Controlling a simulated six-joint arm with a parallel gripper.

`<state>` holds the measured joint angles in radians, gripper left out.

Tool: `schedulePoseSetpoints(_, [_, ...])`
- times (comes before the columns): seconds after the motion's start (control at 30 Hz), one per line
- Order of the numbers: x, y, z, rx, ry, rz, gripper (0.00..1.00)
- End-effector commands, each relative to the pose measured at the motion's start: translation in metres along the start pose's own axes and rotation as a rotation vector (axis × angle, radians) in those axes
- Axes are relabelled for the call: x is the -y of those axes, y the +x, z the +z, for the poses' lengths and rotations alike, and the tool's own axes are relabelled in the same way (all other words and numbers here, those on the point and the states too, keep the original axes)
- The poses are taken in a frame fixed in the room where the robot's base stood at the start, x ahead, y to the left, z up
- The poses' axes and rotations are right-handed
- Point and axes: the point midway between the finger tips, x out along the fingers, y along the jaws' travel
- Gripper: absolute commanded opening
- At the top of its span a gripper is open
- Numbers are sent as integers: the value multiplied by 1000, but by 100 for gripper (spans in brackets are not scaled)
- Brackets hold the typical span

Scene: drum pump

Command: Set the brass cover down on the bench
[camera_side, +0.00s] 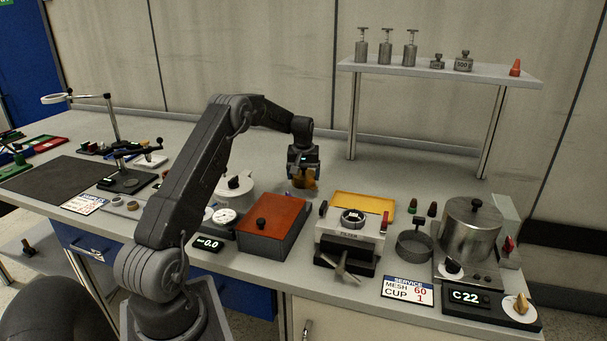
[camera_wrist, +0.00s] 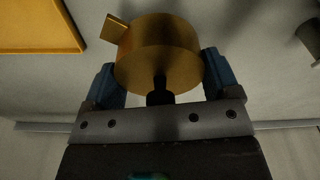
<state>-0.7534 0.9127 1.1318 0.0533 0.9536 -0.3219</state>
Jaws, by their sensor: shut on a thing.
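The brass cover (camera_wrist: 160,52) is a round, gold-coloured disc with a small tab on its rim and a dark knob on the side facing the wrist. My gripper (camera_wrist: 160,85) is shut on it, with a blue finger on each side of its rim. In the side view my gripper (camera_side: 304,176) is over the back of the bench (camera_side: 350,165), behind the red-lidded box. The brass cover (camera_side: 305,183) shows small and dark between the fingers there. I cannot tell in the side view whether it touches the bench.
A yellow tray (camera_side: 360,203) lies just right of my gripper, behind the filter unit (camera_side: 350,235). The red-lidded box (camera_side: 273,222) and a pale lidded pot (camera_side: 235,190) stand in front and left. A raised shelf (camera_side: 440,73) stands at the back right. Bench behind my gripper is clear.

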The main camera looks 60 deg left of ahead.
Motion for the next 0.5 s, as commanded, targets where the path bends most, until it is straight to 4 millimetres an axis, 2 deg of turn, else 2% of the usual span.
schedulePoseSetpoints(0.5, [0, 7, 1, -2, 0, 1, 53])
